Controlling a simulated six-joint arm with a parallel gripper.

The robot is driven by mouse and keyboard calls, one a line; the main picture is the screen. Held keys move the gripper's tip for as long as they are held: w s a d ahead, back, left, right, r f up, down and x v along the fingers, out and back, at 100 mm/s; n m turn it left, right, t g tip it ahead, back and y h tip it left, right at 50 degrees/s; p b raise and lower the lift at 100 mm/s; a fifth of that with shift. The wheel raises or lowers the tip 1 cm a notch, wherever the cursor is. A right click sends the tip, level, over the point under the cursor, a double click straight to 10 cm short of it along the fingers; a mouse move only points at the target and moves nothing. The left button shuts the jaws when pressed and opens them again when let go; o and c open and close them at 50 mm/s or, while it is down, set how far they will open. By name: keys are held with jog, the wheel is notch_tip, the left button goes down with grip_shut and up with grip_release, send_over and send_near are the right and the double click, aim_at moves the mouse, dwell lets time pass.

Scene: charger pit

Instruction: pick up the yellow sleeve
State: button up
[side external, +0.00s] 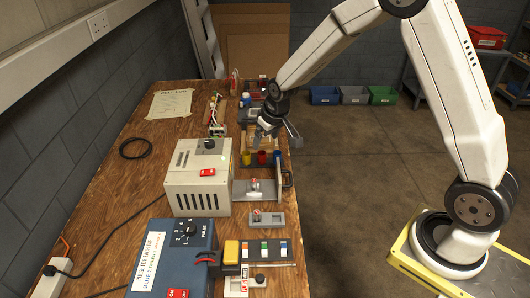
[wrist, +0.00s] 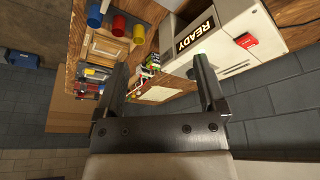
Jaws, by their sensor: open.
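In the wrist view the yellow sleeve (wrist: 139,33) is at the upper left, outside the space between the fingers. My gripper (side external: 279,133) is open and empty, above and just behind the row in the side view. In the wrist view both fingers of my gripper (wrist: 161,65) are spread apart with nothing between them.
A beige box with a red switch (side external: 198,180) stands left of the row, and its READY display (wrist: 194,34) faces the wrist camera. A wooden tray (wrist: 107,48) is near the sleeves. A blue pulse unit (side external: 172,255) stands at the front. Open floor lies right of the bench.

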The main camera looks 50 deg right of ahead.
jog(key=w+d+f, duration=0.4)
jog(key=w+f, duration=0.2)
jog(key=w, duration=0.3)
jog(key=t, duration=0.1)
send_near(247, 160)
jog(key=shift+w+r+m, duration=0.3)
jog(key=shift+w+r, duration=0.1)
jog(key=shift+w, duration=0.2)
jog(key=shift+f, duration=0.1)
jog(key=shift+x, duration=1.2)
jog(key=shift+x, duration=2.55)
jog(key=shift+s, duration=0.1)
grip_shut()
